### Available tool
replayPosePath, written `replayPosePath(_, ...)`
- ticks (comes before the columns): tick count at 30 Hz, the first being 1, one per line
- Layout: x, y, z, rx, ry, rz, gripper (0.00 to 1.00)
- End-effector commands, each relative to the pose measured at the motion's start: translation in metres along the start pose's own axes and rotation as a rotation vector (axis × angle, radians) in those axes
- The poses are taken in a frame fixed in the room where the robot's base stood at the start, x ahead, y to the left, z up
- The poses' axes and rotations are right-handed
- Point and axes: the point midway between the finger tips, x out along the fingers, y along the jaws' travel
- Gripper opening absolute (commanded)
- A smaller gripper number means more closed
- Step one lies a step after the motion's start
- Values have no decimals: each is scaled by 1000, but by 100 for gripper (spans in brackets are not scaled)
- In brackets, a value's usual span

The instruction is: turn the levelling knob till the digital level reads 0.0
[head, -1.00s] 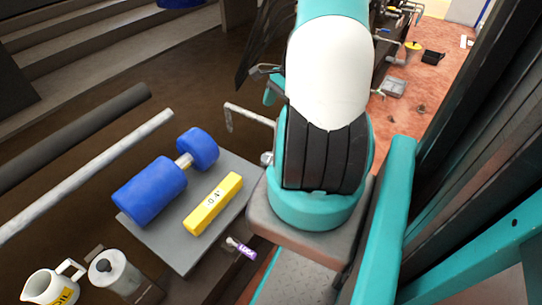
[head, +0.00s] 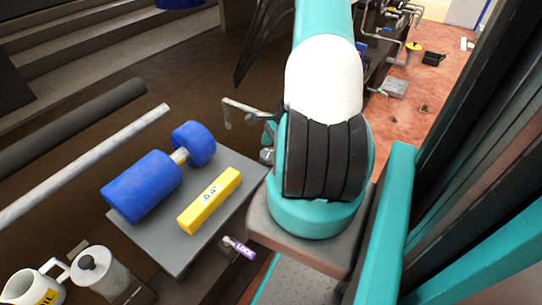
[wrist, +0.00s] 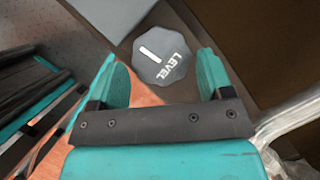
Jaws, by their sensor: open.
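The levelling knob, a grey lobed disc marked LEVEL (wrist: 161,57), lies between and beyond my fingertips in the wrist view. My gripper (wrist: 163,72) is open around the line to the knob, with a teal finger on each side and nothing held. I cannot tell how far above the knob it is. The yellow digital level (head: 210,201) lies on a grey plate (head: 178,249) in the head view. Its display seems to read 0.4°, perhaps with a minus sign. My arm hides the knob in the head view.
A blue spool-shaped part (head: 143,186) lies on the plate beside the level. A purple LOCK tag (head: 244,248) on a small lever sits at the plate's near edge. A white OIL jug (head: 36,287) and a grey lidded pot (head: 97,270) stand at lower left.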

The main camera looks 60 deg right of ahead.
Motion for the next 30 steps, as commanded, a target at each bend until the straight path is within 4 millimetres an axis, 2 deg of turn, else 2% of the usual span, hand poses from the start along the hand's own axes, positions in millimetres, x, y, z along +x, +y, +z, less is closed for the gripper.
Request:
replayPosePath(1, 9, 0, -1, -1, 0, 1, 73)
replayPosePath(5, 18, 0, 0, -1, 0, 0, 73)
replayPosePath(15, 20, 0, 0, -1, 1, -1, 73)
replayPosePath(19, 20, 0, 0, -1, 0, -1, 43)
replayPosePath(20, 20, 0, 0, -1, 0, -1, 39)
replayPosePath(30, 18, -1, 0, -36, 2, 13, 39)
